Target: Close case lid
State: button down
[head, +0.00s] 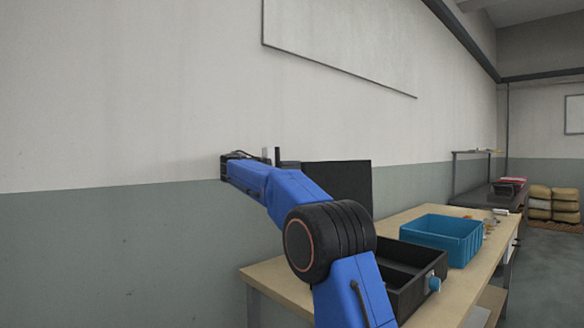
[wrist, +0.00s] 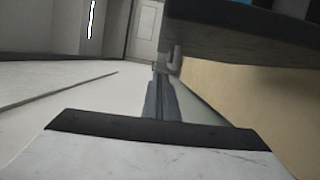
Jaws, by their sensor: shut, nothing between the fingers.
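The black case (head: 405,272) stands on the wooden table with its lid (head: 345,182) raised, roughly upright at the back left. A blue knob or latch (head: 434,284) shows on the case's front right. My gripper (head: 272,156) is at the far end of my blue arm, left of the lid and near its top edge; a gap to the lid cannot be judged. In the wrist view my gripper (wrist: 158,128) fills the bottom and looks shut and empty. A dark panel, probably the lid (wrist: 240,40), crosses the upper right. My arm hides part of the case and lid.
A blue bin (head: 445,238) stands right of the case on the wooden table (head: 285,283). Small items lie beyond the bin. A plain wall (head: 120,110) with a whiteboard (head: 340,45) runs behind my arm. A dark bench (head: 485,197) and stacked sacks (head: 553,203) are far right.

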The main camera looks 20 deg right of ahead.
aim_at(315, 165)
jog(key=shift+s+d+r, duration=0.15)
jog(key=shift+s+d, duration=1.6)
jog(key=shift+s, duration=0.05)
